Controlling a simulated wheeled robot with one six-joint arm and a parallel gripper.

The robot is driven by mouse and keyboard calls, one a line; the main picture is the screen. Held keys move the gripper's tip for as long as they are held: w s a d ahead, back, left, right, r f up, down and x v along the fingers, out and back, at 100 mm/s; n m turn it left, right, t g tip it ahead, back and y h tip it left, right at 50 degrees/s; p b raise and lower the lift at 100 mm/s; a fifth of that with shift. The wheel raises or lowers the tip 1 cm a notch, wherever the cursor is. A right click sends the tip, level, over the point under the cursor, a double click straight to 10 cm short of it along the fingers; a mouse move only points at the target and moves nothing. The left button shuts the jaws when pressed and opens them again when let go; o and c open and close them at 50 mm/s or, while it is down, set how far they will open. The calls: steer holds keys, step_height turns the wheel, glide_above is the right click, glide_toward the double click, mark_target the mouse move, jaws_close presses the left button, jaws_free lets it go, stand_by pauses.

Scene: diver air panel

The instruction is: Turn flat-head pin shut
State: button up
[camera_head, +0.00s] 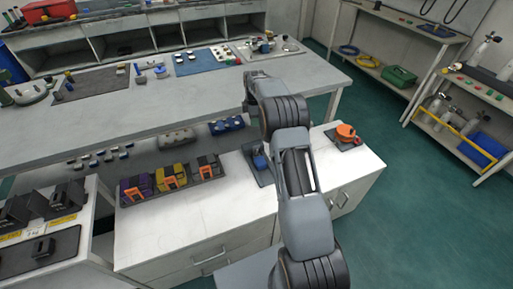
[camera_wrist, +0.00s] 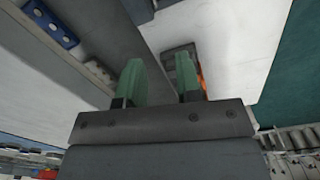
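I cannot make out a flat-head pin in either view. My gripper (camera_wrist: 159,70) shows in the wrist view with two green fingers apart and nothing between them. It hangs above the bench area, clear of any object. In the wrist view, an orange part (camera_wrist: 201,77) on a dark mat shows partly behind the right finger. In the head view, a round orange fitting (camera_head: 346,131) sits on a dark mat at the white cabinet's right end. A blue fitting (camera_head: 260,157) on another mat is partly hidden by my arm. My gripper's fingers are not distinguishable in the head view.
Purple, yellow and dark blocks with orange parts stand on a tray (camera_head: 172,184) on the white cabinet (camera_head: 225,210). A blue block with holes (camera_head: 226,125) lies behind them. The long grey bench (camera_head: 150,107) holds mats and small parts. Green floor (camera_head: 420,200) is open at right.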

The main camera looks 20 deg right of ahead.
steer(key=n, duration=0.1)
glide_above(256, 146)
step_height(256, 146, down, 5)
step_height(256, 146, down, 13)
steer(key=shift+w+d+f, duration=0.1)
steer(key=shift+w+d, duration=0.05)
stand_by(0.4)
jaws_close()
